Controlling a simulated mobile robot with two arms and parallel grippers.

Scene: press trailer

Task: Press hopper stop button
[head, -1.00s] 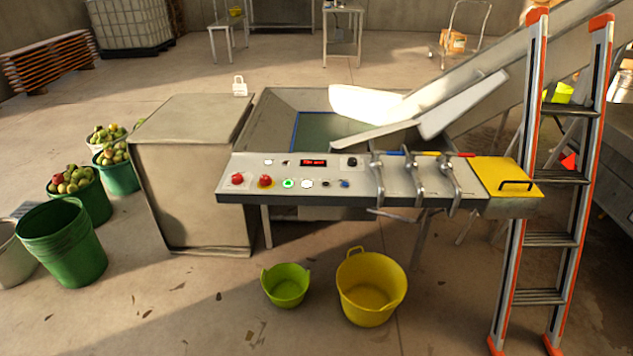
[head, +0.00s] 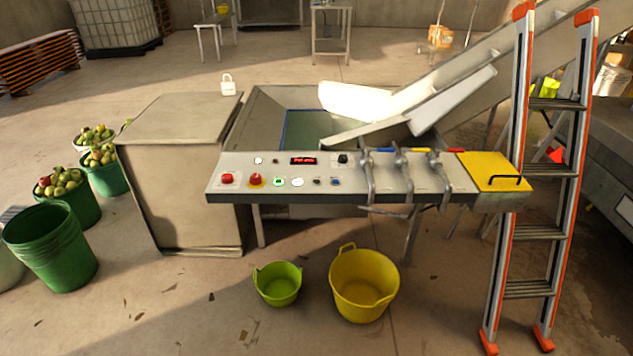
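The control panel (head: 325,188) is a grey sloped board in front of the hopper (head: 262,125). At its left end are a red button (head: 227,179) and a red button on a yellow base (head: 256,179). To their right are a lit green button (head: 278,182), a white button (head: 297,182), a small dark knob (head: 317,182) and a blue button (head: 336,182). A red display (head: 303,161) is above them. I cannot read any label saying which is the hopper stop. Neither gripper is in view.
Three valve levers (head: 401,175) and a yellow lid (head: 492,172) fill the panel's right part. An orange-edged ladder (head: 541,175) stands at right. Yellow (head: 364,287) and green (head: 279,285) tubs sit on the floor below. A grey box (head: 183,175) stands left.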

